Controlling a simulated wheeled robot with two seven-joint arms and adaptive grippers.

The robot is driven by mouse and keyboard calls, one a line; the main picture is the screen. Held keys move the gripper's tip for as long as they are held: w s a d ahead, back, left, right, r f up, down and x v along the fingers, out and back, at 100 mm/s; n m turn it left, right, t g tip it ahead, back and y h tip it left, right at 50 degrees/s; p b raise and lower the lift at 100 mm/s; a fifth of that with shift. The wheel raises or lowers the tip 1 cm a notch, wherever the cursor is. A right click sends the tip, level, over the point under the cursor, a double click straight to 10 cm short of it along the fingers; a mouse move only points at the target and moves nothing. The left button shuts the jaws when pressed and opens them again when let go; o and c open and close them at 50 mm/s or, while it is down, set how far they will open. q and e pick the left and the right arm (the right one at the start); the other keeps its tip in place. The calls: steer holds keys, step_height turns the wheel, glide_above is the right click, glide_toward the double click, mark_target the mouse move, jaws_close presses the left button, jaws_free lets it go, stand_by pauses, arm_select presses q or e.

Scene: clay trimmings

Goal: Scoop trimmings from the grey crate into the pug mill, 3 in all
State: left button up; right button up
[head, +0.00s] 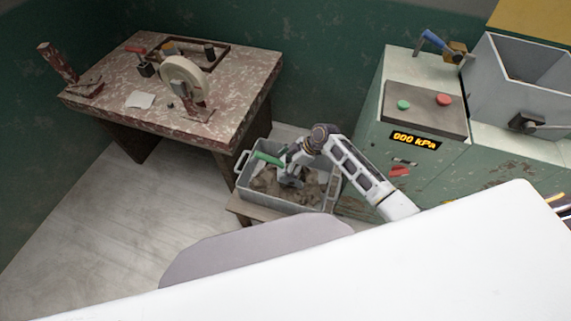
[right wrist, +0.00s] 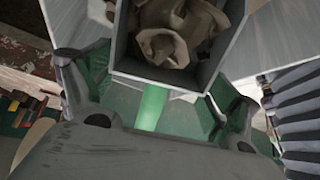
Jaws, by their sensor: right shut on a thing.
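The grey crate (head: 243,183) stands on a low wooden stand beside the pug mill, with brown clay trimmings (head: 312,191) inside. My right gripper (head: 287,172) is low over the crate, shut on the green handle (right wrist: 152,107) of a scoop. In the right wrist view the scoop's grey pan (right wrist: 122,52) has lumpy trimmings (right wrist: 172,35) in it. The green pug mill (head: 378,133) stands to the right, with a grey open hopper (head: 490,85) on top. The hopper's floor is partly hidden. My left gripper is out of view.
A worn red-brown table (head: 120,85) stands at the left, bearing a round wheel-like item (head: 183,80) and a tool tray. The mill has a control panel (head: 424,106), a display reading 000 kPa and levers near the hopper. Floor at the left is clear.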

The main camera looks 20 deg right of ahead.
mark_target(283, 163)
steer(key=shift+r+p, duration=0.4)
steer(key=shift+p, duration=0.1)
steer(key=shift+r+h+p, duration=0.45)
steer(key=shift+h+p, duration=0.05)
steer(key=shift+p, duration=0.3)
steer(key=shift+r+g+h+p, duration=0.3)
steer(key=shift+r+h+p, duration=0.4)
steer(key=shift+p, duration=0.65)
steer(key=shift+r+h+p, duration=1)
steer(key=shift+r+p, duration=0.8)
steer(key=shift+p, duration=0.85)
steer(key=shift+r+g+h+p, duration=0.35)
steer(key=shift+r+h, duration=0.25)
steer(key=shift+r, duration=0.35)
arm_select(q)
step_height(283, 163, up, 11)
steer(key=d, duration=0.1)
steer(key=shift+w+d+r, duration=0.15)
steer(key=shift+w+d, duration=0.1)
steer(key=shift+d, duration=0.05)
arm_select(e)
steer(key=shift+r+g+h, duration=0.25)
steer(key=shift+r+h, duration=0.45)
steer(key=shift+r, duration=0.15)
